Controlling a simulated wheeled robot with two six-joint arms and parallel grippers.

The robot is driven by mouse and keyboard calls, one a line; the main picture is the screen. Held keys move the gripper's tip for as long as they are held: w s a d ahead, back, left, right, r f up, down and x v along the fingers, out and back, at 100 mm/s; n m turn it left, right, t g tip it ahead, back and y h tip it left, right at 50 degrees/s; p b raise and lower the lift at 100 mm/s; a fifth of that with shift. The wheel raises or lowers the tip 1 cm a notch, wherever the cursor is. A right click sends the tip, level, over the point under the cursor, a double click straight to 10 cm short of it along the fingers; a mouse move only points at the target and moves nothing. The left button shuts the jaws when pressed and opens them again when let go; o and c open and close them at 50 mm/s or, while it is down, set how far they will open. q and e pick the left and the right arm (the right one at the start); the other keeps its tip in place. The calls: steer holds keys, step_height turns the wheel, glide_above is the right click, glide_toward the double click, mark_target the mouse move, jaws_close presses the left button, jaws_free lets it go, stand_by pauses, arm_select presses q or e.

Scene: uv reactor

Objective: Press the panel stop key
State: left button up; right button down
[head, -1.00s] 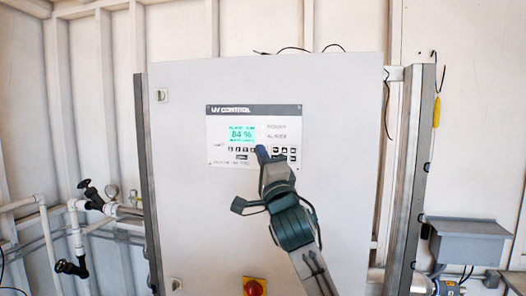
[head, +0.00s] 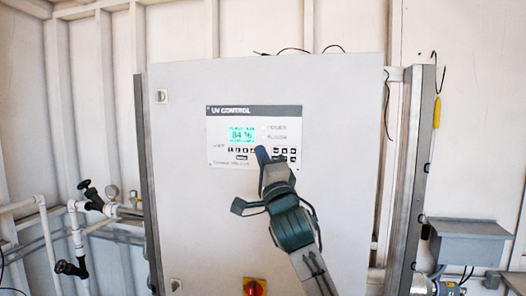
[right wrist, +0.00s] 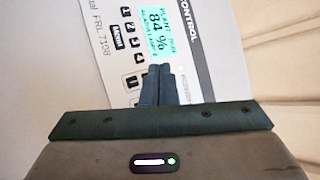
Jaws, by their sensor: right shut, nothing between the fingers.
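The UV control panel (head: 218,125) is a white plate with a dark header on the grey cabinet door. Its lit green screen (head: 242,135) reads 84 %. Small dark keys (head: 283,152) sit below and right of the screen, too small to tell which is the stop key. My right gripper (head: 262,155) is shut and empty, its fingertips in front of the key row and hiding part of it. In the right wrist view, the shut fingers (right wrist: 157,75) overlap the panel just below the screen (right wrist: 152,35); I cannot tell whether they touch it. My left gripper is not in view.
The cabinet door (head: 340,130) is large and flat, with a red and yellow rotary switch (head: 254,287) low down. Pipes and valves (head: 90,195) stand at the left. A grey box (head: 470,242) is at the lower right.

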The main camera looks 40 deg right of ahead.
stand_by(0.7)
steer(key=shift+w+d+b, duration=0.3)
steer(key=shift+d+b, duration=0.05)
steer(key=shift+b, duration=0.1)
steer(key=shift+w+d, duration=0.15)
stand_by(0.4)
steer(key=shift+b, duration=0.3)
steer(key=shift+s+a, duration=0.45)
steer(key=shift+a, duration=0.1)
steer(key=shift+s+a, duration=1.65)
steer(key=shift+a, duration=0.25)
